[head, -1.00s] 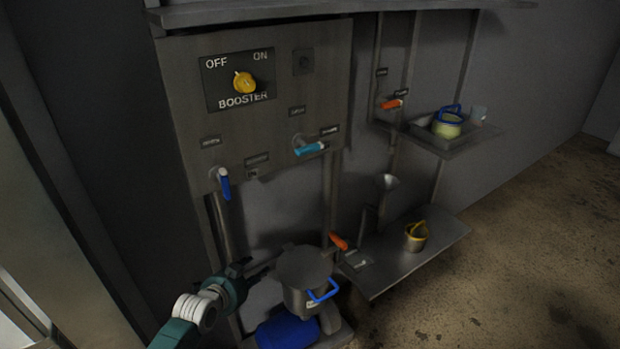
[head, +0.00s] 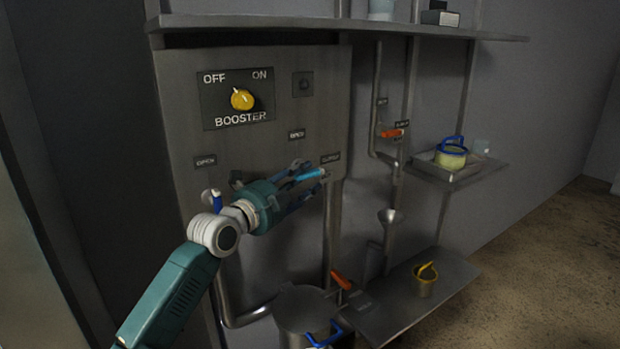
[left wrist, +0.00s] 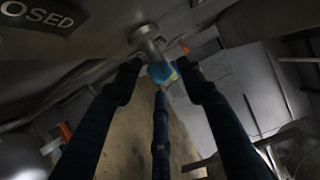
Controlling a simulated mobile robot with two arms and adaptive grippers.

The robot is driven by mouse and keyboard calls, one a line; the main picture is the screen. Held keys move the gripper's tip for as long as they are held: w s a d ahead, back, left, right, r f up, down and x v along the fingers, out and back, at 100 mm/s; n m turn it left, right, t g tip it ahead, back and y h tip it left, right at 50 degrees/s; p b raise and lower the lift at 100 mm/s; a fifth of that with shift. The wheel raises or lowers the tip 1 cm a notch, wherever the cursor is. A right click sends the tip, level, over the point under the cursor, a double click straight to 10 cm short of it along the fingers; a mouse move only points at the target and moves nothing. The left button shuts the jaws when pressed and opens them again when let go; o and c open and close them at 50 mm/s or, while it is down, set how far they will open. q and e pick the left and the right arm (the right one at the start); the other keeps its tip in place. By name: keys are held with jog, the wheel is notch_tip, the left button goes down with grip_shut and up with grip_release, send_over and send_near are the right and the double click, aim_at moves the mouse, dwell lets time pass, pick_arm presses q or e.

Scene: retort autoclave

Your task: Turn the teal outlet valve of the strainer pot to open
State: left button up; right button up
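The teal valve handle (head: 311,174) sits on the grey wall panel and points right, toward a small label (head: 330,157). Another label above it reads OPEN (head: 297,134). My left gripper (head: 306,178) is at the handle, its fingers spread around it. In the left wrist view, the teal handle (left wrist: 160,73) lies between the fingertips of my left gripper (left wrist: 160,80), which look open; contact is unclear. A label ending in "OSED" (left wrist: 40,16) shows there. A pot (head: 305,310) with blue handles stands below, cut off by the picture edge. My right gripper is not in view.
A yellow BOOSTER knob (head: 242,99) is above the valve. A blue valve handle (head: 217,200) is close to my left wrist. Orange valve handles (head: 341,280) and shelves (head: 430,290) are to the right. A long shelf (head: 350,27) overhangs the panel.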

aim_at(310, 177)
pick_arm(q)
jog(key=shift+x, duration=1.6)
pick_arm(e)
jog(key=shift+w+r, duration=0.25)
pick_arm(q)
grip_shut()
jog(key=shift+f, duration=0.1)
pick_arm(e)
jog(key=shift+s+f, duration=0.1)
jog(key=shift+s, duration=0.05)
